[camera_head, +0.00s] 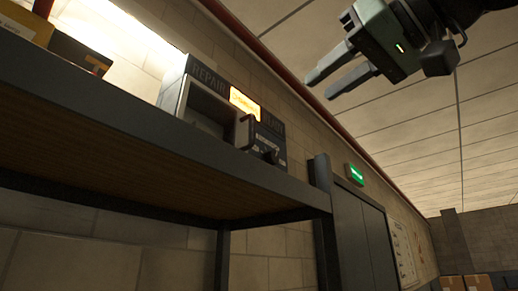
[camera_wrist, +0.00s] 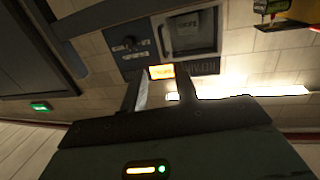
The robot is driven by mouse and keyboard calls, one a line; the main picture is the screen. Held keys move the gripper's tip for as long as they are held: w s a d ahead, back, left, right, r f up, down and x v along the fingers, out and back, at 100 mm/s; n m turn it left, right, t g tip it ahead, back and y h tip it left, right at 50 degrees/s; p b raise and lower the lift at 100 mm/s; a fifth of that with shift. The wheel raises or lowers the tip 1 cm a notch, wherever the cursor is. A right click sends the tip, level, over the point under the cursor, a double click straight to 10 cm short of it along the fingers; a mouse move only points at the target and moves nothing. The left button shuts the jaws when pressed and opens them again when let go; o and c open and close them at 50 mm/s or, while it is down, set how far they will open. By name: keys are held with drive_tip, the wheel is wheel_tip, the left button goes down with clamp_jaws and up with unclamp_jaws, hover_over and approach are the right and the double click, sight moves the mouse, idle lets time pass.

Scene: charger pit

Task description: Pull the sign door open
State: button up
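A sign unit is fixed on the brick wall, with a dark lettered header (camera_head: 208,77) and a lit orange panel (camera_head: 245,104). Below the header is a grey-framed square front (camera_head: 207,108), which also shows in the wrist view (camera_wrist: 192,34). Beside it is a dark panel (camera_head: 268,138) with white lettering and a protruding dark handle or knob. I cannot tell which part is the sign door. My gripper (camera_head: 320,88) is open and empty, raised near the ceiling, apart from the unit. In the wrist view its two fingers are spread below the lit panel.
A shelf with a dark metal edge (camera_head: 150,140) runs in front of the wall below the unit. A yellow box (camera_head: 25,22) stands at its left. A grey double door (camera_head: 358,232) and a green exit sign (camera_head: 355,174) are to the right. The air around my gripper is clear.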

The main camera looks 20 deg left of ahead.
wheel_tip(320, 180, up, 3)
drive_tip(key=p, duration=0.9)
approach(254, 119)
drive_tip(key=shift+y, duration=0.3)
drive_tip(key=p+x, duration=0.2)
drive_tip(key=x, duration=0.2)
drive_tip(key=p+x, duration=0.2)
drive_tip(key=x, duration=0.3)
drive_tip(key=shift+w+d+f, duration=0.1)
drive_tip(key=shift+d+f, duration=0.05)
drive_tip(key=shift+f, duration=0.05)
clamp_jaws()
